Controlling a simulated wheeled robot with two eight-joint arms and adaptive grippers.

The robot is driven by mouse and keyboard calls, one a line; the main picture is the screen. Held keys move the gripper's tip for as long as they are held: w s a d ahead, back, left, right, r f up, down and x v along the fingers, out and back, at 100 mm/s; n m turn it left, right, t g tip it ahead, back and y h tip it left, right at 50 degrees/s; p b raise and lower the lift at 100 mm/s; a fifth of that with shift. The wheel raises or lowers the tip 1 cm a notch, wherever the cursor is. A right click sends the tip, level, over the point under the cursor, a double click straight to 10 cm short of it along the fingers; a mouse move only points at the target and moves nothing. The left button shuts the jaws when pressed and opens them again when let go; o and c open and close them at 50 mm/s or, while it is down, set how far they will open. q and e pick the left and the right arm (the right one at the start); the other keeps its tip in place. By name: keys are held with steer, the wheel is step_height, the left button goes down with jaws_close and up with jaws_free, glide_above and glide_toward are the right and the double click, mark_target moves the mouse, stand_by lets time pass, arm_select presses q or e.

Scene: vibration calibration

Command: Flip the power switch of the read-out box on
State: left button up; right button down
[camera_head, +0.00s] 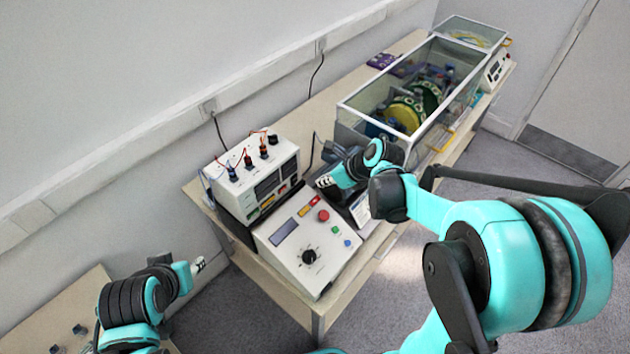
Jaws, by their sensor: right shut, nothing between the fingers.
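A white box with dark display windows (268,187), which looks like the read-out box, stands at the back of the near end of the bench. Its top carries several red, blue and black terminals with leads. Its power switch is too small to make out. My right gripper (324,184) is shut and empty, just right of this box and above the bench; I cannot tell whether it touches anything. My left gripper (199,265) is at the lower left, off the bench and well apart from the box; its finger opening is too small to judge.
A sloped control panel (325,255) with a black knob and red button stands in front of the box. A small device (361,210) lies under my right wrist. A clear-walled enclosure (375,110) with green and yellow parts fills the bench further back. Floor at right is clear.

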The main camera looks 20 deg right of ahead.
steer(key=shift+v, duration=1)
steer(key=shift+a, duration=0.1)
steer(key=shift+s, duration=0.1)
steer(key=f+t+b, duration=0.1)
steer(key=s+d+f+t+y+b, duration=0.1)
steer(key=b, duration=0.1)
steer(key=s+f+y+b, duration=0.1)
steer(key=f+b, duration=0.1)
steer(key=shift+s+d+t, duration=0.15)
steer(key=shift+d+t, duration=0.15)
steer(key=shift+t, duration=0.1)
